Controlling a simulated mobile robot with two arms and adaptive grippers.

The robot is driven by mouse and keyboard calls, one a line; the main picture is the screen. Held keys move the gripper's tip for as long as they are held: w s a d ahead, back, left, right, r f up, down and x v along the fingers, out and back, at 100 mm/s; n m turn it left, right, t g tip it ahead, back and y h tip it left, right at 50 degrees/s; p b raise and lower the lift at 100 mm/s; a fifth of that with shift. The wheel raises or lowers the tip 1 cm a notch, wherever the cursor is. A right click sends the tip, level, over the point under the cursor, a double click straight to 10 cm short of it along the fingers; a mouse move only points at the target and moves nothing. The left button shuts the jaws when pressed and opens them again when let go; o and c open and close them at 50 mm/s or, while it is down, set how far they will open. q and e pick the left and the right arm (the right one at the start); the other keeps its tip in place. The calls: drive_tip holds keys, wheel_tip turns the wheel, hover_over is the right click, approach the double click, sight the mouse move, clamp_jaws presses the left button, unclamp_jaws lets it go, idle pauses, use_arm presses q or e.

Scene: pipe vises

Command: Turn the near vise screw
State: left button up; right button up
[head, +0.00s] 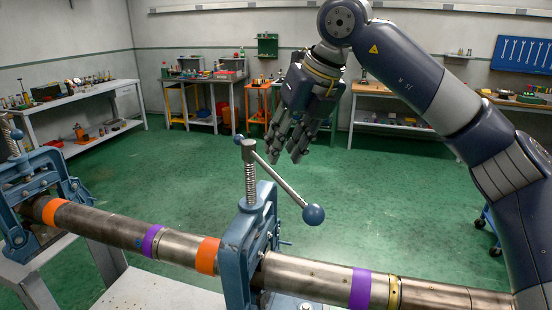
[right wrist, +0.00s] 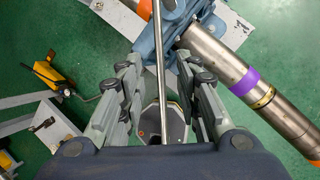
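The near vise (head: 262,228) is a blue frame clamped around a long steel pipe (head: 310,277). Its threaded screw (head: 251,185) stands upright on top. A steel handle bar (head: 283,180) crosses the screw head, tilted down to the right, with a blue ball (head: 313,215) at its lower end. My right gripper (head: 287,145) hangs above and behind the bar, fingers pointing down. In the right wrist view my right gripper (right wrist: 163,75) is open, and the bar (right wrist: 160,70) runs through the picture between its fingers. Contact with the bar cannot be told. My left gripper is out of view.
A second blue vise (head: 40,175) holds the pipe at the left. The pipe has orange and purple bands and rests above a pale bench (head: 150,292). Workbenches with tools (head: 75,100) line the walls. The green floor (head: 390,200) behind the pipe is clear.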

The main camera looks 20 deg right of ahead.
sight(273, 171)
drive_tip(key=p+x, duration=0.1)
drive_tip(key=x, duration=0.4)
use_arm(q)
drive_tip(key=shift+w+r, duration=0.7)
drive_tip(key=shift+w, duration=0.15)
use_arm(e)
clamp_jaws()
